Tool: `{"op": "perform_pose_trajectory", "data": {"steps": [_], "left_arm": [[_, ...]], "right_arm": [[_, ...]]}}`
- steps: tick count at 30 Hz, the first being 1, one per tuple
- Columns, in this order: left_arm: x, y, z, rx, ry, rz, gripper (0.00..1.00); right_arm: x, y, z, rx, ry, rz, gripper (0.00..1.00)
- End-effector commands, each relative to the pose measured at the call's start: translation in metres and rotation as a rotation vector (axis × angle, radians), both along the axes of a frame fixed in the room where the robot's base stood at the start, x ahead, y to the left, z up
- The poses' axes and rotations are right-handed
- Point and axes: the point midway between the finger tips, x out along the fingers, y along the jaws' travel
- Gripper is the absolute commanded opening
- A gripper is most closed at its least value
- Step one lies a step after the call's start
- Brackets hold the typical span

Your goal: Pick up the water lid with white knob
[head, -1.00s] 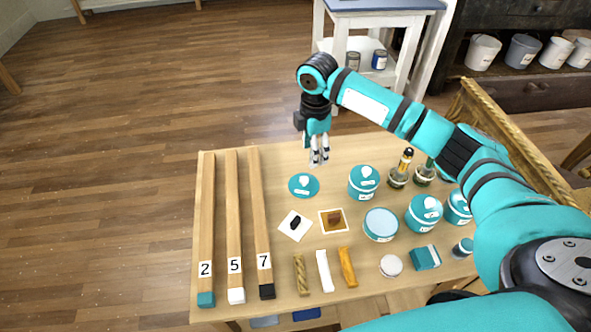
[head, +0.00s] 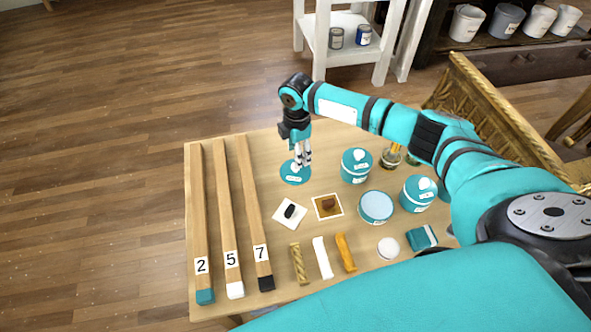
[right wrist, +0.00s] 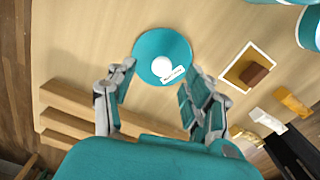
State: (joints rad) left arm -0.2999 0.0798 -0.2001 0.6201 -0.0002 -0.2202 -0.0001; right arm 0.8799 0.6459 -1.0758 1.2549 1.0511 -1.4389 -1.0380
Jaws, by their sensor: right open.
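The water lid is a flat teal disc (head: 295,174) with a white knob and a small white label, lying on the wooden table (head: 170,316). In the right wrist view the lid (right wrist: 151,58) lies just beyond the fingertips, with its white knob (right wrist: 162,67) between the two finger lines. My right gripper (head: 301,160) is open and empty, pointing down just above the lid and partly covering it. Its spread fingers also show in the right wrist view (right wrist: 156,82). I cannot tell whether they touch the lid. My left gripper is out of view.
A teal lidded pot (head: 356,166) stands right of the lid, with an open-topped pot (head: 376,207) in front of it. A black sample card (head: 290,213) and a brown one (head: 327,207) lie nearer. Long numbered wooden bars (head: 223,220) lie to the left.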

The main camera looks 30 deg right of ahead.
Motion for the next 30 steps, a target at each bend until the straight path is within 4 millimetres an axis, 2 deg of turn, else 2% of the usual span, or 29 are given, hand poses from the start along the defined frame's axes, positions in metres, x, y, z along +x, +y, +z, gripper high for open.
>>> {"op": "perform_pose_trajectory", "data": {"steps": [12,20,23,30], "left_arm": [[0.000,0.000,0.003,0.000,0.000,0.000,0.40],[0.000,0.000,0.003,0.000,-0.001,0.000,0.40],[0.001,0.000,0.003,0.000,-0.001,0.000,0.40],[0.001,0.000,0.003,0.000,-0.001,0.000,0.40]], "right_arm": [[-0.005,0.003,-0.050,-0.001,0.001,-0.001,0.53],[-0.005,0.003,-0.053,-0.001,0.000,0.000,0.53],[-0.005,0.003,-0.053,-0.001,0.000,0.000,0.42],[-0.004,0.002,-0.053,-0.001,0.000,0.000,0.11]]}}
